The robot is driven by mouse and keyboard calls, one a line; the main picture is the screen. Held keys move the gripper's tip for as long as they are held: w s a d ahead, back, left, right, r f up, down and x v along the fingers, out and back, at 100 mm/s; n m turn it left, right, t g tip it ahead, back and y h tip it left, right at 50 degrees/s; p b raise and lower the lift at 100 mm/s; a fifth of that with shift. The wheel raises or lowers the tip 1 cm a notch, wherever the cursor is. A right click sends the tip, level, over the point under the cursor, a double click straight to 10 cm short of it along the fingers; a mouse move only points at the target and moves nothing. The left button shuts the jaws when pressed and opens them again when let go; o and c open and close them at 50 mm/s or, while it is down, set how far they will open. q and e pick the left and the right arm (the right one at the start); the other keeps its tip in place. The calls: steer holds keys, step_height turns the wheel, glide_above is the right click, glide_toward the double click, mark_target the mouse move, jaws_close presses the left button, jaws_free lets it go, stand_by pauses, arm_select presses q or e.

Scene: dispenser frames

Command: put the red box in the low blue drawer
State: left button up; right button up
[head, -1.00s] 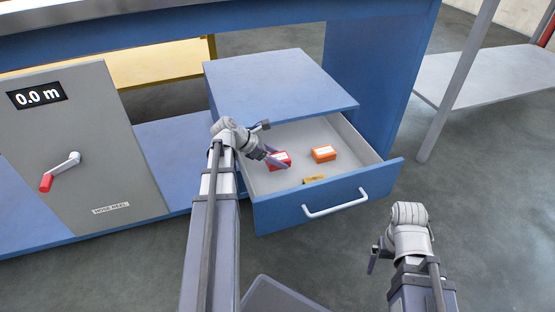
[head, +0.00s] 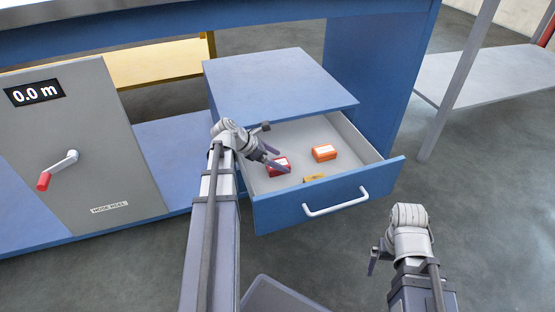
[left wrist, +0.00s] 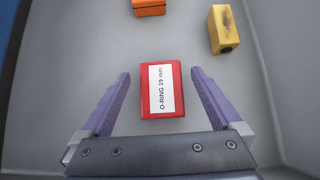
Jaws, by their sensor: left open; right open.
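The blue drawer (head: 378,189) is pulled open, with a pale grey inside and a white handle. The red box (head: 279,167) lies on the drawer floor at its left. In the left wrist view the red box (left wrist: 162,90) shows a white label reading "O-RING 19 mm". My left gripper (head: 270,157) is at the red box in the drawer. Its purple fingers (left wrist: 160,95) are open, one on each side of the box, with gaps between. My right gripper (head: 374,258) is in front of the drawer, away from it, and holds nothing that I can see.
A grey hose reel panel (head: 85,150) with a red-handled crank stands at left. A grey shelf (head: 475,78) is at right. Floor in front is clear.

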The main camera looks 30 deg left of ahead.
arm_select(q)
steer(key=shift+r, duration=0.25)
steer(key=p+v, duration=0.9)
steer(key=v, duration=0.3)
steer(key=shift+r+p, duration=0.35)
steer(key=shift+r, duration=0.05)
stand_by(0.6)
